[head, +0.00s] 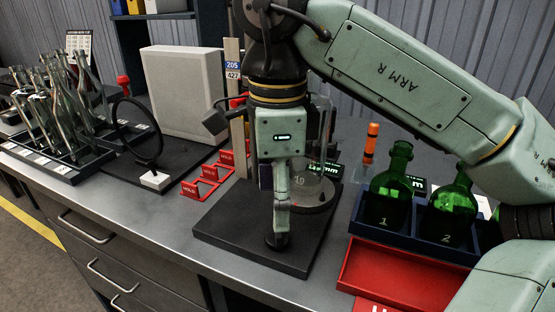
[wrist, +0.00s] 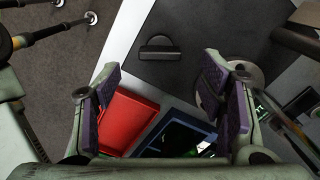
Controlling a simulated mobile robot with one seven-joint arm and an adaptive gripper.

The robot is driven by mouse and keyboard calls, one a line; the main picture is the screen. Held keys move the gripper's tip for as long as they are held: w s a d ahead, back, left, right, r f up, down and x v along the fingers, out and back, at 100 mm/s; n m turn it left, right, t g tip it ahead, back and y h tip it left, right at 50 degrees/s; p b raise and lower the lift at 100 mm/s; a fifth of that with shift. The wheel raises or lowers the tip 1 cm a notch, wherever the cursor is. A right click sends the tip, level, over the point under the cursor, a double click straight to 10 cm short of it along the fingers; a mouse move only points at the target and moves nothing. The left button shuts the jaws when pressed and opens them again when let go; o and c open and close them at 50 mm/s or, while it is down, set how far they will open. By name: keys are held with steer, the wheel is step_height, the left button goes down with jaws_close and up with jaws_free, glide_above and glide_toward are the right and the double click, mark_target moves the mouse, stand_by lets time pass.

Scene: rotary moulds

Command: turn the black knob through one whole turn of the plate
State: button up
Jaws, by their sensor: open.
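The black knob (head: 272,242) sits low on the front of a dark base board (head: 225,232). In the wrist view the knob (wrist: 157,50) shows as a round shape with a straight bar across it. My gripper (head: 281,232) points down over the knob in the head view, and the fingers hide part of it. In the wrist view my gripper (wrist: 160,72) has its fingers wide apart, with nothing between them; the knob shows beyond the fingertips. The round grey plate (head: 318,207) lies behind, with a clear glass vessel (head: 308,180) over it. My right finger partly hides the plate in the wrist view.
A blue crate (head: 368,222) holding green bottles (head: 390,190) and a red tray (head: 385,275) stand to the right. Red holders (head: 208,173) and a black ring stand (head: 157,140) are to the left. The bench front edge is clear.

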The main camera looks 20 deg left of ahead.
step_height(320, 180, up, 7)
stand_by(0.3)
stand_by(0.4)
